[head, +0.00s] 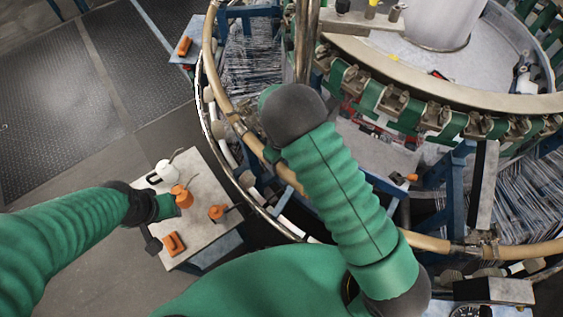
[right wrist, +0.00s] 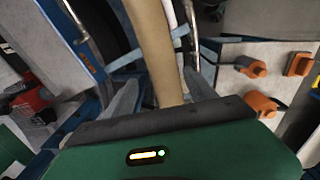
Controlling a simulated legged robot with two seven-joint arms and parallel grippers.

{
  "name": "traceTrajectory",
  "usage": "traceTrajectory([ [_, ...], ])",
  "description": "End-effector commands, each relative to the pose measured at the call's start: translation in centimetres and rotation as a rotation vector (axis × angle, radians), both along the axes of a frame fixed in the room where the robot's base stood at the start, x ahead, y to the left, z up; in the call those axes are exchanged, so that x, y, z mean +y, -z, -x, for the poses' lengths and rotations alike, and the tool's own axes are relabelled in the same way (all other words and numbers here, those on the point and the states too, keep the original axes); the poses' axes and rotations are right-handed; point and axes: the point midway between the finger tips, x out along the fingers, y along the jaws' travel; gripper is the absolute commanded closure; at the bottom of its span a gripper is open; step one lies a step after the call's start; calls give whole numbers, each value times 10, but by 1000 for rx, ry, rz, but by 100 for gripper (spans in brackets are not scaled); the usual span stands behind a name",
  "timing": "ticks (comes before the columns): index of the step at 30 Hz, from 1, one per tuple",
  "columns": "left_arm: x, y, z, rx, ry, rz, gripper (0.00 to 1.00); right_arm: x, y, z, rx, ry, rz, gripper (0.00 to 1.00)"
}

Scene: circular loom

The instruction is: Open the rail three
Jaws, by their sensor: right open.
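The tan tubular rail (head: 216,85) curves around the outside of the loom in the head view. Metal fittings sit on it at the left and at the lower right (head: 478,246). No number shows, so I cannot tell which section is rail three. In the right wrist view the rail (right wrist: 153,45) runs between the fingers of my right gripper (right wrist: 162,92), which is open around it. I cannot tell whether they touch. In the head view my right arm hides these fingers. My left gripper (head: 166,206) is over the small table, its fingers not clear.
The small table (head: 212,178) holds a white container (head: 166,171) and orange items, including an orange can (head: 182,196). The loom's upper ring (head: 440,90) with green blocks fills the upper right. A vertical metal post (head: 302,40) stands by my right arm. The floor at left is clear.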

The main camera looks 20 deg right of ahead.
Motion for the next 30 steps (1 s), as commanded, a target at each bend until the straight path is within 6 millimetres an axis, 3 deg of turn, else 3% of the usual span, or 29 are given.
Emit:
traceTrajectory([
  [6, 0, -5, 0, 0, 0, 0, 64, 0, 21, 0, -2, 0, 0, 35],
  [13, 0, -4, 0, 0, -1, 0, 64, 0, 23, -1, -3, 0, -1, 35],
  [28, 0, -4, 0, 0, 0, 0, 64, -1, 22, 0, -2, 0, 1, 100],
  [30, 0, -4, 0, 0, 0, 0, 64, -1, 22, 0, -2, 1, 1, 100],
])
